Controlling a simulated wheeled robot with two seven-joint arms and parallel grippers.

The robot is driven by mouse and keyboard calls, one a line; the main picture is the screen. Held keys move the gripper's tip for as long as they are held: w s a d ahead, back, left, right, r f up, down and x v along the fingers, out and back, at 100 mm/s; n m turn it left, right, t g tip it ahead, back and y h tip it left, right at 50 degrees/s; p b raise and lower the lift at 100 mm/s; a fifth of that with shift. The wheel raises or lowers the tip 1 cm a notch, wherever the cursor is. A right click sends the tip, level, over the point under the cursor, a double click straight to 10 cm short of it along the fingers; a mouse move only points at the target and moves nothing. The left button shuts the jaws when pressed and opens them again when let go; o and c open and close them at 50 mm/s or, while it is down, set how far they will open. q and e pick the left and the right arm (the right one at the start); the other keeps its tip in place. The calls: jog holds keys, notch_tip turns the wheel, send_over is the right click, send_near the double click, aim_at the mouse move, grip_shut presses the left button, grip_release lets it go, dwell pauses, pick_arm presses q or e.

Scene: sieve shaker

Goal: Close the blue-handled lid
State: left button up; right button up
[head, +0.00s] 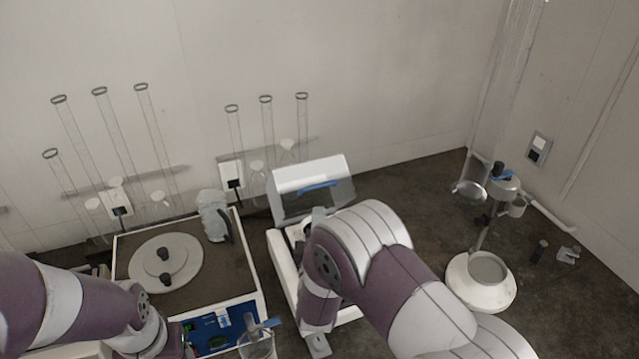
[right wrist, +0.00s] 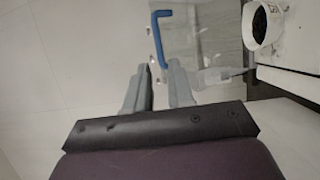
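The lid (head: 283,178) stands raised on the white machine. It is a white and see-through cover, with a blue handle (head: 318,186) across its front. In the head view my right arm hides most of this gripper and part of the machine.
The white machine (head: 282,262) has a round opening (right wrist: 262,24) below the lid. A sieve device with a round plate (head: 180,277) and blue panel stands at the left. A white-based stand (head: 481,296) is at the right. Glass tubes line the wall.

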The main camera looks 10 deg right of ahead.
aim_at(319, 191)
jog(key=p+x, duration=0.2)
jog(key=x, duration=0.7)
jog(key=shift+r, duration=0.1)
jog(key=shift+w, duration=0.45)
jog(key=shift+d, duration=0.1)
grip_shut()
